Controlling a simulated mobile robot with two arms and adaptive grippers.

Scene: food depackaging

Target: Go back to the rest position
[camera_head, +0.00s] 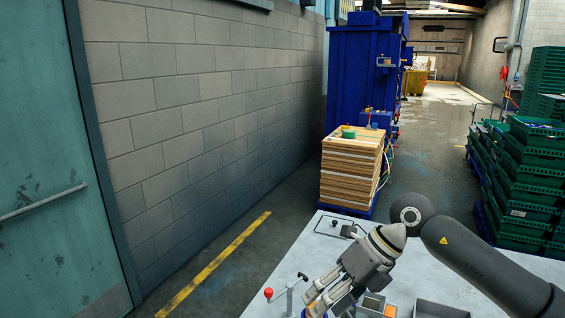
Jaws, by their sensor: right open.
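My right gripper (333,298) hangs over the grey table (420,270) at the bottom of the head view, its fingers pointing down and to the left. Its fingers are spread, and I see nothing held between them. My dark right arm comes in from the lower right and bends at a joint above the table. My left gripper is not in the picture.
A small stand with a red knob (268,292) is left of the gripper. A grey bin (440,309) and small compartments are right of it. A wooden stack (350,170) stands beyond the table, green crates (525,180) at right. A wall (190,110) runs along the left.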

